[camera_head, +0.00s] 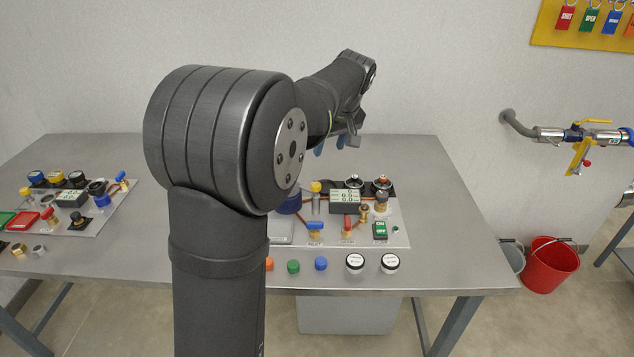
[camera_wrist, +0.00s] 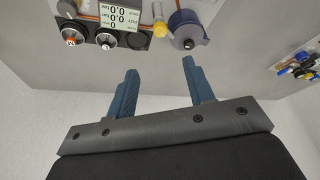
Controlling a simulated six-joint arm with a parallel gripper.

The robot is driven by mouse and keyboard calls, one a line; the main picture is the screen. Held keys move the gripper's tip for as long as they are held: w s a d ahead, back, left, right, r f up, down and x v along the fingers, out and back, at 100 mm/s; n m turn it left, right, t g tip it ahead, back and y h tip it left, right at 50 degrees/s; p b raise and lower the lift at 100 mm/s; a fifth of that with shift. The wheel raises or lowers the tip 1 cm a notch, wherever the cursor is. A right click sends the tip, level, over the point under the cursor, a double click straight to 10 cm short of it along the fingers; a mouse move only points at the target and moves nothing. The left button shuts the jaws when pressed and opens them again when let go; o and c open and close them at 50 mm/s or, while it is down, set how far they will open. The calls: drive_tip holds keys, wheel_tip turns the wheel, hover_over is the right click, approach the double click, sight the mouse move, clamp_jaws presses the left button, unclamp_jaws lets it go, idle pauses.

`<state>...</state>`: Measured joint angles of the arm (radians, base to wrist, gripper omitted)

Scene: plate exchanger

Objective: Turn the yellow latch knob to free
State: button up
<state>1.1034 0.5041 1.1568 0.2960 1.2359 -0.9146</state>
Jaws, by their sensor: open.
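The yellow knob (camera_head: 316,187) sits on top of a slim grey cylinder on the right-hand panel, between the blue-purple vessel (camera_head: 288,204) and the digital display (camera_head: 347,201). In the wrist view the yellow knob (camera_wrist: 160,30) shows near the top edge, beside the purple vessel (camera_wrist: 187,27). My gripper (camera_wrist: 160,66) is open, its two blue fingers apart with nothing between them. In the head view my gripper (camera_head: 330,147) is above the back of the panel, apart from the knob. Whether the knob is latched or free cannot be told.
Two dark-based gauges or knobs (camera_head: 382,184) stand right of the knob. Another panel (camera_head: 75,215) lies at the left. My arm hides the table's middle.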

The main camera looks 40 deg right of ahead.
sight(316, 184)
drive_tip(key=x, duration=1.7)
drive_tip(key=shift+w, duration=0.2)
drive_tip(key=shift+c, duration=0.2)
drive_tip(key=c, duration=0.9)
